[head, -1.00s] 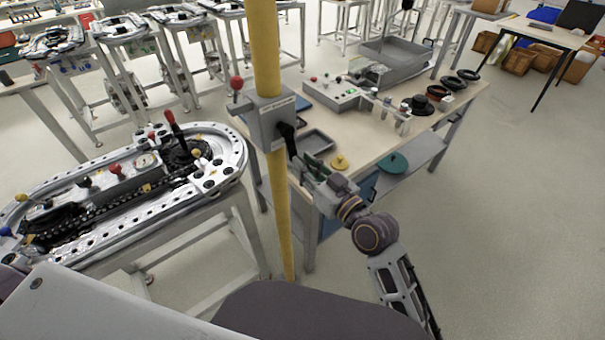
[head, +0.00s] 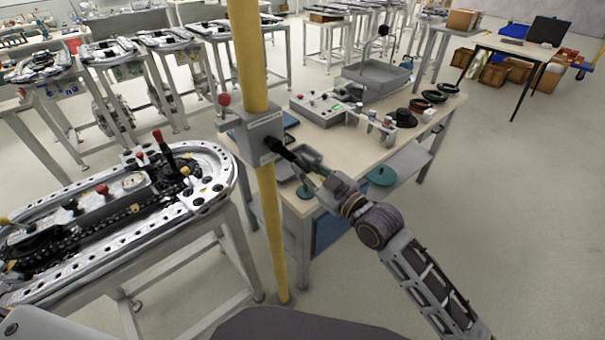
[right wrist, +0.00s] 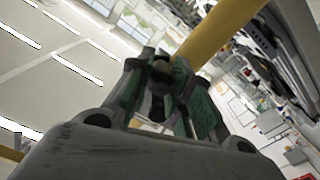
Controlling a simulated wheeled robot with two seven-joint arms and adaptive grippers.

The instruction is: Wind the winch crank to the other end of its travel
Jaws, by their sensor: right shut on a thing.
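The winch is a grey box (head: 258,135) fixed to a yellow post (head: 248,60) in the middle of the head view. Its black crank handle (head: 282,150) points right and slightly down from the box. My right gripper (head: 309,170) is at the handle's outer end, shut on it. In the right wrist view, the green-padded fingers (right wrist: 162,95) close around a dark rounded knob (right wrist: 161,72), with the yellow post (right wrist: 215,32) just behind. The fingers partly hide the handle's end. My left gripper is out of view.
A workbench (head: 330,150) with a control box (head: 322,108), a grey tray (head: 372,82) and black rings stands behind the post. A ring track (head: 120,215) on a stand is at the left. A red knob (head: 224,99) sticks up left of the winch.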

